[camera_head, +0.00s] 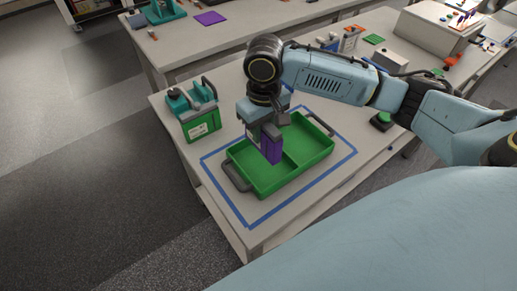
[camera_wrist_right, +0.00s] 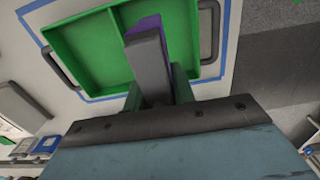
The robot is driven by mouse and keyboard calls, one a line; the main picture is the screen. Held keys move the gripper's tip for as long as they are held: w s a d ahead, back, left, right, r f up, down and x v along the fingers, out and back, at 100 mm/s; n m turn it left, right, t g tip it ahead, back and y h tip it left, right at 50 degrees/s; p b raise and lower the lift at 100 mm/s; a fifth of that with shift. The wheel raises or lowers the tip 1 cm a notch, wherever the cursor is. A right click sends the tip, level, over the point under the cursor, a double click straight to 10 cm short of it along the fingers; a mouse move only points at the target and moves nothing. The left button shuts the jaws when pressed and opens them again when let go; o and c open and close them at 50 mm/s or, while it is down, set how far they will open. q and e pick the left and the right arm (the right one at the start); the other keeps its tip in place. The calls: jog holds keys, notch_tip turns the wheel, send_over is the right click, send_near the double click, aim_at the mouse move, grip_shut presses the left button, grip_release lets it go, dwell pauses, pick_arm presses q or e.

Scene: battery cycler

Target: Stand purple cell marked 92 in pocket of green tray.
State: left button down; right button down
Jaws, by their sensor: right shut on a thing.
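The purple cell (camera_head: 271,149) hangs upright in my right gripper (camera_head: 264,124), above the green tray (camera_head: 310,138). The gripper is shut on the cell's top. In the right wrist view, the cell (camera_wrist_right: 153,22) shows as a purple edge behind a grey finger of the gripper (camera_wrist_right: 150,60). The green tray (camera_wrist_right: 85,55) has a divider between two pockets and a dark handle at each end. The cell is over the divider area; I cannot tell whether its bottom touches the tray. The mark on the cell is not readable. My left gripper is not in view.
Blue tape (camera_head: 214,193) outlines the tray's place on the white table (camera_head: 170,130). A teal and green device (camera_head: 199,115) stands left of the tray. A green button box (camera_head: 382,121) is at the right. Other benches stand behind.

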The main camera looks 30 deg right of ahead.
aim_at(263, 149)
jog(key=shift+s+f, duration=0.15)
jog(key=shift+f, duration=1.15)
notch_tip(263, 149, down, 4)
jog(key=shift+r+b, duration=0.1)
jog(key=shift+b, duration=0.2)
jog(key=shift+f, duration=0.35)
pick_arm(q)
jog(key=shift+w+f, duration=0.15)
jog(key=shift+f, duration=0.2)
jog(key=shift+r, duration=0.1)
pick_arm(e)
jog(key=shift+f, duration=0.1)
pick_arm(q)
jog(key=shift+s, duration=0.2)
pick_arm(e)
jog(key=c, duration=1.2)
grip_release()
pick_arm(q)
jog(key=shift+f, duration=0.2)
pick_arm(e)
jog(key=shift+o, duration=0.2)
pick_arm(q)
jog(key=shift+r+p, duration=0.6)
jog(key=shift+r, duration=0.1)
pick_arm(e)
notch_tip(263, 149, up, 12)
jog(key=shift+r, duration=0.1)
